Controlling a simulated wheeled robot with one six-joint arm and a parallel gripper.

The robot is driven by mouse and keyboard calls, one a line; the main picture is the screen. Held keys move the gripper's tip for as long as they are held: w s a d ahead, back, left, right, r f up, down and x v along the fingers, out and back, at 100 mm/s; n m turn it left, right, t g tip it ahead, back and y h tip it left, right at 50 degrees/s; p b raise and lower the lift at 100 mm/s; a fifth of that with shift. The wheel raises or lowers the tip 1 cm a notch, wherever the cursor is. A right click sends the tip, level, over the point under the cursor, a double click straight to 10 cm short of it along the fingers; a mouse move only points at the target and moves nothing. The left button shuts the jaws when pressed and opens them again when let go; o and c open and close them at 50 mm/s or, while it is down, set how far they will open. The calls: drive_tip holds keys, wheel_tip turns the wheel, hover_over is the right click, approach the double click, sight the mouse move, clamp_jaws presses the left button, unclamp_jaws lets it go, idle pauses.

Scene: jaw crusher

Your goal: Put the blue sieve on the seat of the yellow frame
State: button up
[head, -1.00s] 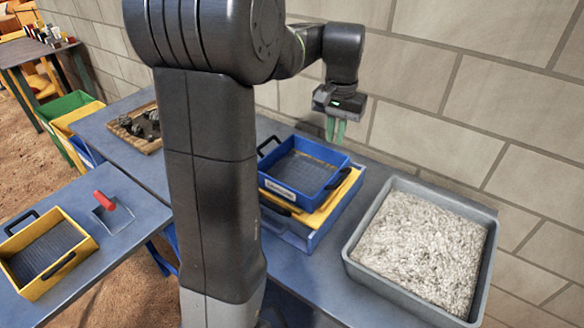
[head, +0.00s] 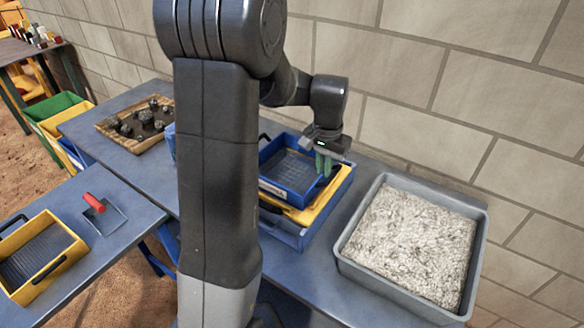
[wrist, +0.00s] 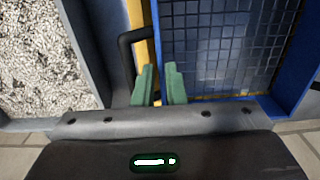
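The blue sieve (head: 292,172), a square tray with a dark mesh floor and black handles, rests over the yellow frame (head: 318,208). The frame shows along the sieve's front and right sides; whether the sieve lies flat in its seat cannot be told. My gripper (head: 323,165) is low at the sieve's right wall, green fingers pointing down. In the wrist view, the fingers (wrist: 162,85) stand apart with a narrow gap over the blue wall (wrist: 157,40). A black handle (wrist: 124,50) is just left of them, its lower end hidden behind the left finger.
The yellow frame sits on a blue base (head: 300,238). A grey bin of pale gravel (head: 348,262) stands close on the right, a wooden tray of dark stones (head: 118,145) at back left. A yellow sieve (head: 70,262) and red-handled scoop (head: 94,203) are on the left table. A wall stands behind.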

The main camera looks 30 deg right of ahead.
drive_tip(key=shift+f, duration=1.35)
clamp_jaws()
drive_tip(key=shift+r, duration=0.1)
